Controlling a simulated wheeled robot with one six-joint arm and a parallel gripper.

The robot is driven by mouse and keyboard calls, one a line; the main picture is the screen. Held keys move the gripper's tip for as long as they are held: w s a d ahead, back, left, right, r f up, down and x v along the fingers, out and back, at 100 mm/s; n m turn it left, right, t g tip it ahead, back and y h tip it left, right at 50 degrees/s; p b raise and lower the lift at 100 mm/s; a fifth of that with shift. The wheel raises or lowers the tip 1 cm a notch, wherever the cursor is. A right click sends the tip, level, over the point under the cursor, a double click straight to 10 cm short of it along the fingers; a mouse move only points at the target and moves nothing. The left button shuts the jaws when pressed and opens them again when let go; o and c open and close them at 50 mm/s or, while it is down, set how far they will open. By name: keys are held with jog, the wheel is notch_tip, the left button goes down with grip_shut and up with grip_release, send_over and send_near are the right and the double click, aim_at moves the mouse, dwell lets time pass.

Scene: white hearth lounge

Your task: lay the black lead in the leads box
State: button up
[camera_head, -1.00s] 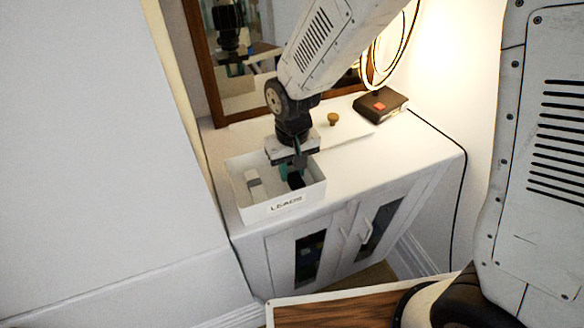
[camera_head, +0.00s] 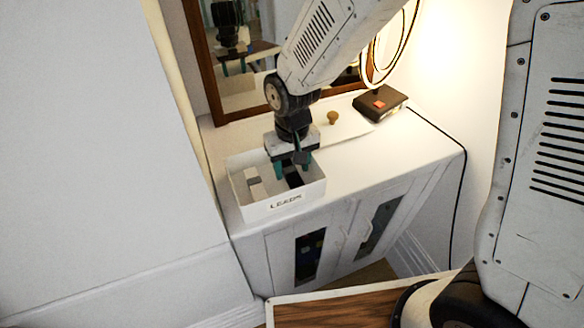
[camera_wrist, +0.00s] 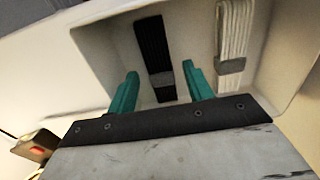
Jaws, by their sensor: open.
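The leads box (camera_head: 285,204) is an open white box with a label on its front, standing on the white cabinet. The black lead (camera_wrist: 152,42), a folded bundle with a grey band, lies in the box in the wrist view. In the head view it is a dark patch (camera_head: 294,181), partly hidden by my gripper. A white lead (camera_wrist: 234,38) with a grey band lies beside it, apart from it. My gripper (camera_head: 292,168) points down into the box with its teal fingers open. In the wrist view the fingers (camera_wrist: 160,74) stand either side of the black lead, with gaps.
A white lid with a brown knob (camera_head: 333,118) lies on the cabinet top (camera_head: 400,150) behind the box. A dark device with a red button (camera_head: 380,104) stands at the back right. A wood-framed mirror (camera_head: 202,62) rises behind. The cabinet's right part is clear.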

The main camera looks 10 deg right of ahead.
aim_at(292, 173)
notch_tip(292, 173, up, 12)
jog(key=f, duration=0.1)
jog(key=s+d+r+m, duration=0.1)
jog(key=s+d+r, duration=0.25)
jog(key=d, duration=0.25)
jog(key=s+d+r, duration=0.3)
jog(key=d+r, duration=0.2)
jog(key=d, duration=0.1)
jog(key=s+d+r+m+t, duration=0.1)
jog(key=s+d+r+m, duration=0.1)
jog(key=s+d, duration=0.6)
jog(key=s, duration=0.5)
jog(key=shift+d+r, duration=0.2)
jog(key=shift+d, duration=0.2)
